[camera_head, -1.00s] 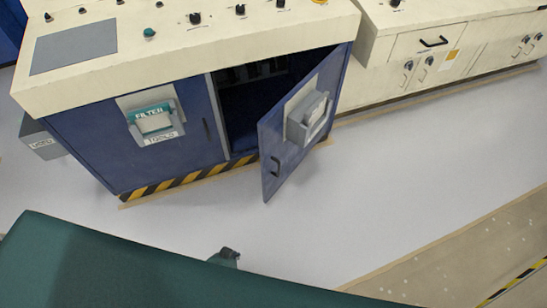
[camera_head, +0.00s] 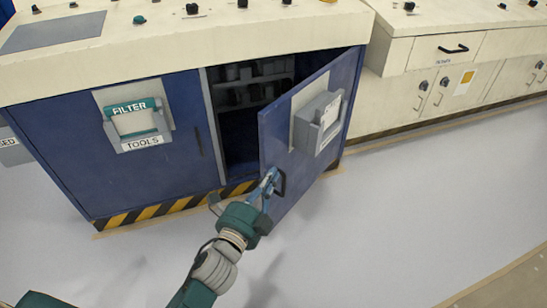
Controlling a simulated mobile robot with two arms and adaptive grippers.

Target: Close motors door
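The blue motors door (camera_head: 306,137) stands open on the right half of the blue cabinet, swung out toward me, with a grey holder (camera_head: 318,124) on its face. Its dark handle (camera_head: 280,181) is near the free edge. My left gripper (camera_head: 268,184) is at that edge beside the handle. One finger overlaps the handle in the picture; I cannot tell whether the fingers are closed on it. My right gripper is not in view.
The left cabinet door (camera_head: 110,145) is shut and carries a holder marked FILTER and TOOLS (camera_head: 137,124). Dark parts show on shelves inside the opening (camera_head: 245,90). Cream cabinets (camera_head: 460,85) stand to the right. The grey floor (camera_head: 400,210) is clear.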

